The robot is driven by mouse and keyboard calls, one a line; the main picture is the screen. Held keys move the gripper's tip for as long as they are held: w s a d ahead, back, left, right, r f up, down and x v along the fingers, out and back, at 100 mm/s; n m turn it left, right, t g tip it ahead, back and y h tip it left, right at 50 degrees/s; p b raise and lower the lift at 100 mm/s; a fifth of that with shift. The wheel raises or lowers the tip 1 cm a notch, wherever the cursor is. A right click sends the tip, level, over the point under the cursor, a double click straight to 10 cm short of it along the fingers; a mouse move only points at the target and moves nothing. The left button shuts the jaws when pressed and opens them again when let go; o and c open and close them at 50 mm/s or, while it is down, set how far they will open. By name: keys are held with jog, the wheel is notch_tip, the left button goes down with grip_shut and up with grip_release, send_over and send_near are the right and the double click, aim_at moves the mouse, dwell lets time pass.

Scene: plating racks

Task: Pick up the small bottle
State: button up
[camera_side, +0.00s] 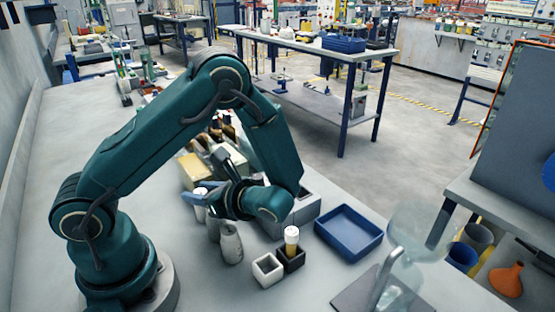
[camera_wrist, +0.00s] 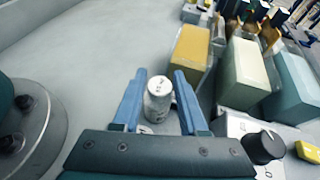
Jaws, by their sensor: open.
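In the wrist view, a small white bottle (camera_wrist: 158,100) stands upright between the two blue fingers of my gripper (camera_wrist: 160,74). The fingers are apart, one on each side, and I see a narrow gap by the bottle. In the side view, my gripper (camera_side: 200,192) is low over the bench, and a white-topped bottle (camera_side: 200,206) shows there, partly hidden. A grey-white bottle (camera_side: 231,244) stands nearer the camera. Another small bottle (camera_side: 291,238), with a white top and yellowish body, stands in a small black box.
A white open box (camera_side: 267,270) sits beside the black box (camera_side: 291,262). A blue tray (camera_side: 362,248) lies to the right. Yellow (camera_wrist: 189,52), cream (camera_wrist: 246,72) and teal (camera_wrist: 291,90) blocks stand close to my gripper's right in the wrist view. The bench at left is clear.

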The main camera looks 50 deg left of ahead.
grip_shut()
